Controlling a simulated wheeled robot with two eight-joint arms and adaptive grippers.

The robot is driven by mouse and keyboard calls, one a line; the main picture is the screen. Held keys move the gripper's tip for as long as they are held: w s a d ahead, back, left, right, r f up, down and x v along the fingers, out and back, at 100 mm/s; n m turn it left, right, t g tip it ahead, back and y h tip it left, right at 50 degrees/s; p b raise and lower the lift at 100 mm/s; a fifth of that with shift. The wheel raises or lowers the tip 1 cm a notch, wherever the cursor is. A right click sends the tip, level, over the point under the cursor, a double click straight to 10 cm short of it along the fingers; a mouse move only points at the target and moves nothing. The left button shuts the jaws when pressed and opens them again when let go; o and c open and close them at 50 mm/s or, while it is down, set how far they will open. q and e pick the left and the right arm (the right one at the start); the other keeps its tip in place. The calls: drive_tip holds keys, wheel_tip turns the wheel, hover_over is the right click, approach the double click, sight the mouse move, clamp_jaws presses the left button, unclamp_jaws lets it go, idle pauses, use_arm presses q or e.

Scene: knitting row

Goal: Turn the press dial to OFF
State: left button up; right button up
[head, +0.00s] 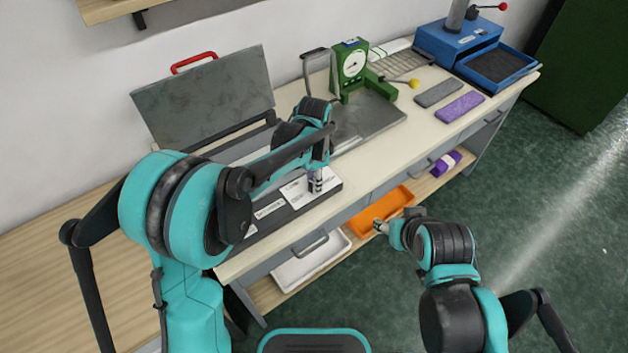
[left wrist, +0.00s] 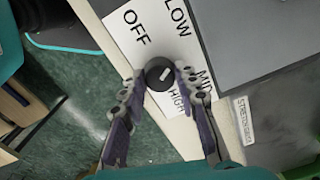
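The press (head: 205,95) stands at the back left with its grey lid raised and a red handle on top. Its white label plate (head: 296,192) at the front edge also shows in the left wrist view (left wrist: 125,22), with OFF, LOW, MID and HIGH printed on it. The dial (left wrist: 153,79) is a black round knob with a short white mark. My left gripper (left wrist: 159,72), seen above the plate in the head view (head: 316,184), has its open fingers on either side of the dial. I cannot tell if they touch it. My right gripper (head: 380,226) is away, near the orange tray.
A green gauge device (head: 350,68) stands on a grey plate behind the left gripper. Grey and purple pads (head: 460,107) lie to the right. A blue machine (head: 458,42) is at the far right end. An orange tray (head: 392,203) and white tray (head: 305,262) sit below the top.

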use_arm(q)
drive_tip(key=shift+n, duration=0.3)
drive_tip(key=shift+c, duration=0.3)
drive_tip(key=n+p, duration=0.1)
drive_tip(key=n, duration=1)
drive_tip(key=shift+p, duration=0.4)
drive_tip(key=shift+n, duration=0.3)
drive_tip(key=o, duration=1.2)
drive_tip(key=shift+c, duration=0.2)
wheel_tip(320, 180, up, 12)
